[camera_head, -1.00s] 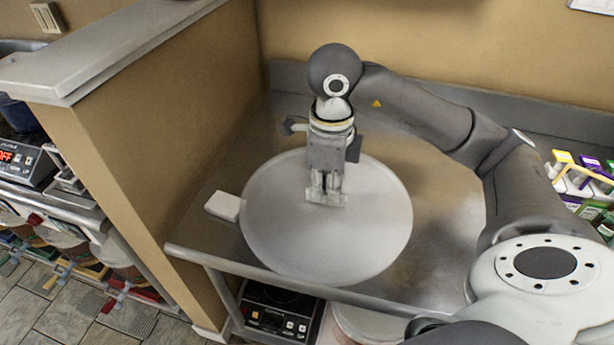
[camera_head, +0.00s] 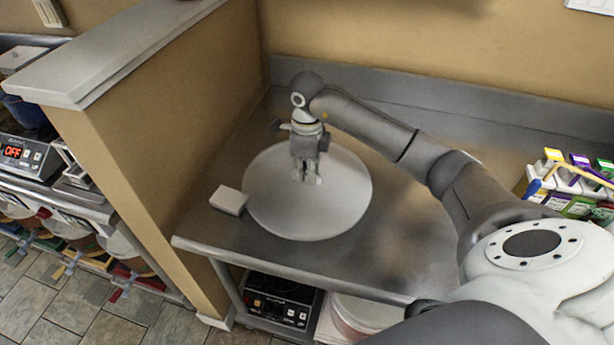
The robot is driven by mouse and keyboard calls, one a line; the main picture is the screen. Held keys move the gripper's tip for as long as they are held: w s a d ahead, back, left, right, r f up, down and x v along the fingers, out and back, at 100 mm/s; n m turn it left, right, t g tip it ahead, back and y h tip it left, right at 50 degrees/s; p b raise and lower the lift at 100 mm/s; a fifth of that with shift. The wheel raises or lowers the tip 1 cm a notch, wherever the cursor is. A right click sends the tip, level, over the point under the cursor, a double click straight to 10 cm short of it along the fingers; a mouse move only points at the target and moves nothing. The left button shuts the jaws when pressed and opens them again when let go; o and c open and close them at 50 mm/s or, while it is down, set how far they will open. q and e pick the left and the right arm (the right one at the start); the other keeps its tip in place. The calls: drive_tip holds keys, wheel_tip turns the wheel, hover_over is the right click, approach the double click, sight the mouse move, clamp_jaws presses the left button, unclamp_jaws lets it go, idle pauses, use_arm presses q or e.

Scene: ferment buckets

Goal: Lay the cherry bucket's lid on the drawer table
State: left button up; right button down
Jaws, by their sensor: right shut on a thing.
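A large round pale grey lid (camera_head: 325,210) is over the steel table (camera_head: 400,255), close to its left end by the partition wall. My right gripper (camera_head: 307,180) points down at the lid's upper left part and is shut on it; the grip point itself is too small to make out. The lid looks flat and close to the table top, but I cannot tell whether it touches. My left gripper is not in view. No drawer shows in this view.
A small white block (camera_head: 229,200) lies at the lid's left edge. Several coloured cartons (camera_head: 570,180) stand at the right. The partition wall (camera_head: 170,150) rises on the left. Under the table are a black appliance (camera_head: 278,305) and a whitish bucket (camera_head: 365,315). The table's middle is clear.

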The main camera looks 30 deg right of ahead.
wheel_tip(320, 180, down, 2)
drive_tip(key=shift+f+p, duration=0.1)
drive_tip(key=shift+p, duration=0.7)
drive_tip(key=shift+f, duration=0.4)
drive_tip(key=shift+f+b, duration=0.5)
drive_tip(key=shift+f, duration=0.05)
drive_tip(key=c, duration=1.5)
unclamp_jaws()
drive_tip(key=shift+c, duration=0.2)
drive_tip(key=shift+r, duration=0.15)
